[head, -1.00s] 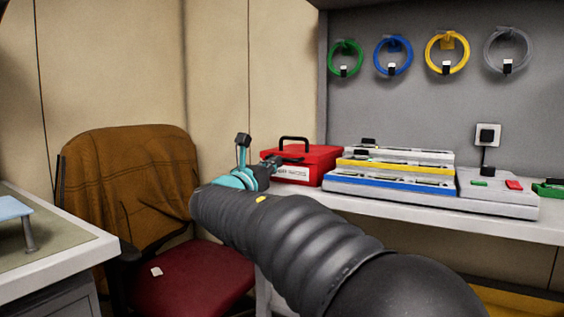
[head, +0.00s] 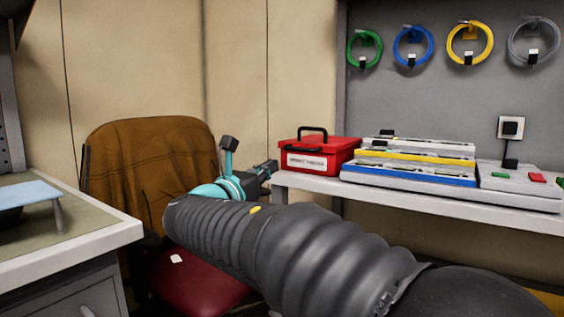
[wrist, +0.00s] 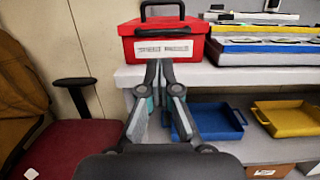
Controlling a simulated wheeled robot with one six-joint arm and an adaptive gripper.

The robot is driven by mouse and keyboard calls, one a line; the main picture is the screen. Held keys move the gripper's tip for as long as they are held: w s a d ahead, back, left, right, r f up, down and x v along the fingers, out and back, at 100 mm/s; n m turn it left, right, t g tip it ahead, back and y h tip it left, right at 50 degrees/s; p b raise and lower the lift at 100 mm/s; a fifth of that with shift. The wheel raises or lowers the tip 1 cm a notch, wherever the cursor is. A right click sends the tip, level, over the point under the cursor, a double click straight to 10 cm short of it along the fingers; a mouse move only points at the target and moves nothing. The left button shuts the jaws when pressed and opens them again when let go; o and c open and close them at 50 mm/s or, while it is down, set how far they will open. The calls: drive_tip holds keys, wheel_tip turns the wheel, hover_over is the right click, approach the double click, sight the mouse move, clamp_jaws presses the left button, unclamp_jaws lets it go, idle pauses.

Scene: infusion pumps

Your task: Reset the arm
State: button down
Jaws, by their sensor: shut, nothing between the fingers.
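My arm reaches from the lower right across the head view, with my gripper (head: 271,166) at its far end, left of the shelf edge. In the wrist view my gripper (wrist: 159,66) is shut, its fingertips together with nothing between them. The fingertips overlap the lower front of the red box (wrist: 165,42) in that picture; I cannot tell the gap exactly. The red box (head: 332,155) with a black handle sits on the shelf's left end in the head view.
Pumps with yellow and blue stripes (head: 420,170) stand on the grey shelf (head: 400,196). A chair with a brown jacket (head: 145,165) is left of my arm. A desk (head: 90,235) is at the left. Below the shelf are a blue tray (wrist: 211,125) and a yellow tray (wrist: 290,121).

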drive_tip(key=s+a+f+m+g+y, duration=0.1)
drive_tip(key=s+f+m+g+y, duration=0.15)
drive_tip(key=f, duration=0.45)
drive_tip(key=s+a+f+m+g+y, duration=0.1)
drive_tip(key=s+f+m+g, duration=0.1)
drive_tip(key=f+m, duration=0.35)
drive_tip(key=s+d+f+m+g+y, duration=0.1)
drive_tip(key=s+d+f+m+g, duration=0.15)
drive_tip(key=s+f, duration=0.2)
drive_tip(key=s+d+f+m+g+y, duration=0.1)
drive_tip(key=s+d+f+m+g, duration=0.15)
drive_tip(key=f, duration=0.35)
drive_tip(key=s+d+f+m+g+y+p, duration=0.1)
drive_tip(key=s+d+f+m+y, duration=0.2)
drive_tip(key=s+m, duration=0.3)
drive_tip(key=s+d+f+m+g+y+p, duration=0.1)
drive_tip(key=s+d+f+m+g+y, duration=0.25)
drive_tip(key=s, duration=0.55)
drive_tip(key=s+d+r+m+t, duration=0.2)
drive_tip(key=s+d+m+t, duration=0.1)
drive_tip(key=s+d+m, duration=0.3)
drive_tip(key=shift+r+h+p, duration=0.3)
drive_tip(key=shift+m, duration=0.25)
